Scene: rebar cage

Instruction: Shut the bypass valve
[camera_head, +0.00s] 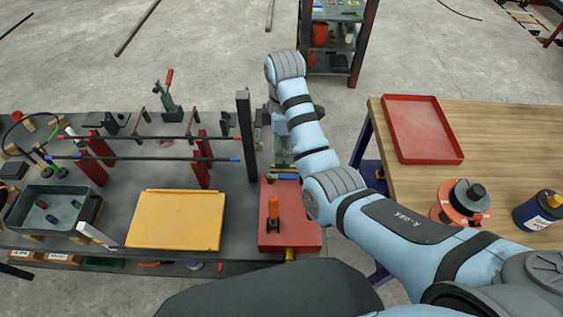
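No part is clearly marked as the bypass valve. A red plate (305,237) at the right end of the dark bench carries an upright orange handle (273,207). A small blue-handled piece (284,177) lies at its back edge, and a brass-coloured piece (290,254) shows at its front edge. I cannot tell which of these, if any, is the valve. My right arm reaches over the bench's right end, past the plate. My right gripper (281,150) is mostly hidden by the arm, beyond the plate; its fingers are unclear. My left gripper is out of view.
A dark post (245,137) stands left of my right arm. Rods on red stands (91,165), a yellow panel (176,220) and a grey bin (46,216) occupy the bench. A wooden table (500,135) with a red tray (421,129) is at right. A shelf (338,40) stands behind.

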